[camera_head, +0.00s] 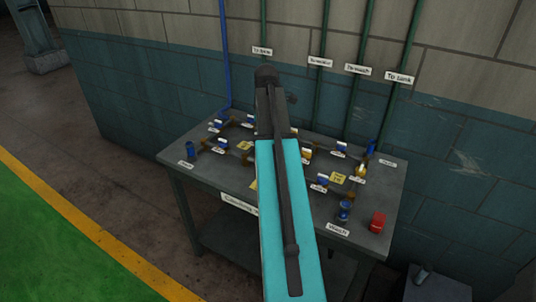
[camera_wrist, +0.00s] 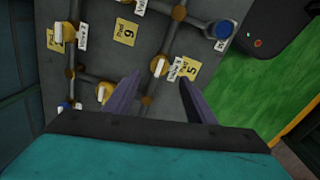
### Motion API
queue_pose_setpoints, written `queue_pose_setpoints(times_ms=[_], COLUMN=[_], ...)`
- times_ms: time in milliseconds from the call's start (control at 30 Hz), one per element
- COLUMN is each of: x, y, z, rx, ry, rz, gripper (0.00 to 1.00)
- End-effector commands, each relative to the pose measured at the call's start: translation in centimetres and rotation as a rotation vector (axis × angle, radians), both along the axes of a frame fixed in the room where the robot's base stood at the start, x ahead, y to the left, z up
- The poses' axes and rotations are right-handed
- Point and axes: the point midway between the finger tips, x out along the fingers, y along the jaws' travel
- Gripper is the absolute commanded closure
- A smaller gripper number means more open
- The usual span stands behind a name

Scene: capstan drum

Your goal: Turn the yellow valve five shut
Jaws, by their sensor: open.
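In the wrist view a yellow valve (camera_wrist: 157,65) with a small white handle sits on a brown pipe. Beside it are a white tag (camera_wrist: 175,72) that seems to read Valve 5 and a yellow Pad 5 note (camera_wrist: 191,68). My gripper (camera_wrist: 160,77) is open and empty. Its two dark fingers point towards this valve, with the valve and tag between and just beyond the tips. I see no contact, and the remaining gap is hard to judge. The handle looks roughly in line with the pipe. In the head view my arm hides the gripper and part of the board.
A Pad 9 note (camera_wrist: 125,32) lies between pipes. The grey table (camera_head: 185,168) stands against the wall, with a red object (camera_head: 377,221) at its right. Green pipes rise behind.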

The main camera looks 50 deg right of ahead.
Motion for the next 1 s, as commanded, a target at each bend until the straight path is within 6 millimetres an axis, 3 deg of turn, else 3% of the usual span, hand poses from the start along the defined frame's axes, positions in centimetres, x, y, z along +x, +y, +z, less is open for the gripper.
queue_pose_setpoints(times_ms=[600, 1000], x=[0.2, 0.3], y=[-0.4, -0.4], z=[-6.1, -7.7], rx=[0.001, -0.001], ry=[0.0, 0.0], rz=[0.001, 0.002], gripper=[0.5, 0.5])
